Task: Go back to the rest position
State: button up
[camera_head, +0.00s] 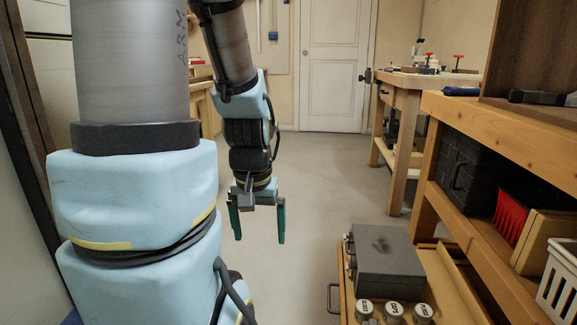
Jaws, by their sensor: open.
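My gripper (258,232) hangs pointing down near the middle of the head view, at the end of my blue and grey arm. Its two green-lined fingers are apart, and nothing shows between them. It hangs over the bare grey floor, left of an open drawer (453,291) and apart from it. My large arm links fill the left part of the view and hide what lies behind them.
The drawer holds a grey metal box (386,264) and several lidded jars (393,311). A wooden bench (505,128) stands right, with a black case (462,172), red bin (509,217) and white basket (560,283) below. Clear floor (320,165) leads to a white door (335,65).

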notch_tip(320, 180, up, 35)
jog(key=p, duration=3.2)
jog(key=shift+p, duration=0.35)
